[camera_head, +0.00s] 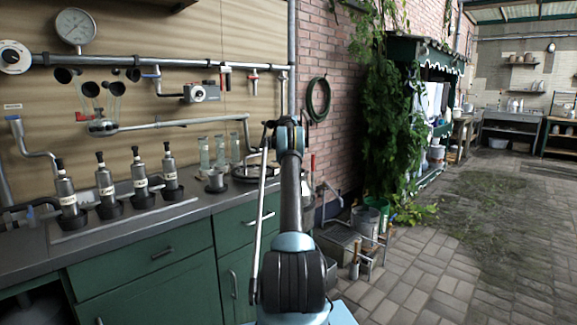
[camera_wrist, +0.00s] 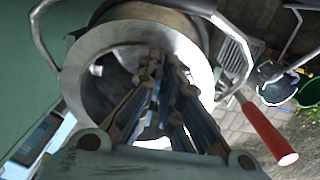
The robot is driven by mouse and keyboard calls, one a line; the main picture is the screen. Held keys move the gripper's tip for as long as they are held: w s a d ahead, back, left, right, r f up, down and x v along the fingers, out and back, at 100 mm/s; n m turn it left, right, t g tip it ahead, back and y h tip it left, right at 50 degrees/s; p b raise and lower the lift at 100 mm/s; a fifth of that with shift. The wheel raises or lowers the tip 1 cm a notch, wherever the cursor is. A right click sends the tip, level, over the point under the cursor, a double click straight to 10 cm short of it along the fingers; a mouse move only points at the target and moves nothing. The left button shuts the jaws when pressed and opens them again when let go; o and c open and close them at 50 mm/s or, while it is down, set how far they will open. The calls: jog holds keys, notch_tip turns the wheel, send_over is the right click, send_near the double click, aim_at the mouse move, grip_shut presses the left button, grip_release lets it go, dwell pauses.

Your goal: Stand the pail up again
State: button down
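In the wrist view a round metal vessel, which looks like the pail (camera_wrist: 192,46), lies below my gripper with its wide pale rim and dark mouth towards the camera. Curved metal handles stand out to its left and right. I cannot tell its exact tilt. My gripper (camera_wrist: 164,72) reaches over the mouth, its two long fingers close together with a narrow gap between them. Whether the fingertips touch the pail is unclear. In the head view my arm hides the gripper, and I cannot make out the pail with certainty.
A red-handled tool (camera_wrist: 268,130) shows right of the pail. A green bucket (camera_wrist: 310,94) stands on the paving. On the steel counter (camera_head: 130,222) stand several dark-topped bottles (camera_head: 105,186) and glass cylinders (camera_head: 220,151). Pipes and a gauge (camera_head: 76,27) line the wall. Paving at right is open.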

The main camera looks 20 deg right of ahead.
jog(key=shift+w+a+f, duration=0.25)
jog(key=shift+a, duration=0.1)
jog(key=shift+w+r, duration=0.3)
jog(key=shift+r, duration=0.05)
notch_tip(320, 180, up, 7)
jog(key=s, duration=0.1)
jog(key=shift+d, duration=0.35)
jog(key=shift+d, duration=0.1)
